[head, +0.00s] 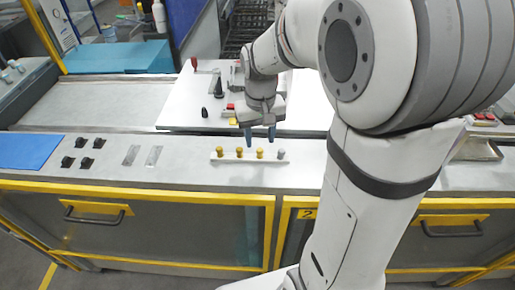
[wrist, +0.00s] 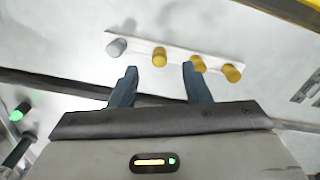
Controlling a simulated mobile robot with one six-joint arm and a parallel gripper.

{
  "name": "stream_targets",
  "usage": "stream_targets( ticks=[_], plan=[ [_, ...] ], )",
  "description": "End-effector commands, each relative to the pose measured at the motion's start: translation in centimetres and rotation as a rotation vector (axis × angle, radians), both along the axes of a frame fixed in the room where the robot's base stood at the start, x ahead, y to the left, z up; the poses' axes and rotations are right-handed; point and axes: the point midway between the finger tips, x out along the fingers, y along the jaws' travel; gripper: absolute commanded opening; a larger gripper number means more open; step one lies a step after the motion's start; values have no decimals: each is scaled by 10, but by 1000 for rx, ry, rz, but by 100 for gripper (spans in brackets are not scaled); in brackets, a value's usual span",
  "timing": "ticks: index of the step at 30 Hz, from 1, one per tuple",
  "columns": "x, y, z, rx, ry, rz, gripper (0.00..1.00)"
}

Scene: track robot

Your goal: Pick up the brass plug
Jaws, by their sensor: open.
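Three brass plugs and one silver-grey plug (head: 281,154) stand in a row on a white strip (head: 249,159) on the grey bench. The brass plug beside the grey one (head: 260,153) appears just in front of and below my gripper (head: 259,140). The other brass plugs are the middle one (head: 239,152) and the left-end one (head: 220,150). In the wrist view my gripper (wrist: 159,69) is open and empty, its dark blue fingers apart. The brass plug beside the grey one (wrist: 159,57) shows between the fingertips, beyond them. The right finger partly overlaps the middle brass plug (wrist: 198,64).
A white board (head: 180,115) with a black knob (head: 205,113) and red blocks lies behind the strip. Black clips (head: 76,152), metal plates (head: 142,156) and a blue mat (head: 26,151) lie left. Bare bench lies between the plates and strip.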

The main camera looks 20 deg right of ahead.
Motion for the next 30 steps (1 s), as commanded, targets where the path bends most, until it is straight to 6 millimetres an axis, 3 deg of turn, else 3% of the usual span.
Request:
stream_targets(
  ticks=[7, 16, 30],
  plan=[
    [3, -1, -34, 0, 3, 1, 43],
    [3, 0, -39, 0, 0, 1, 43],
    [3, 0, -39, 0, 0, 2, 5]
  ],
)
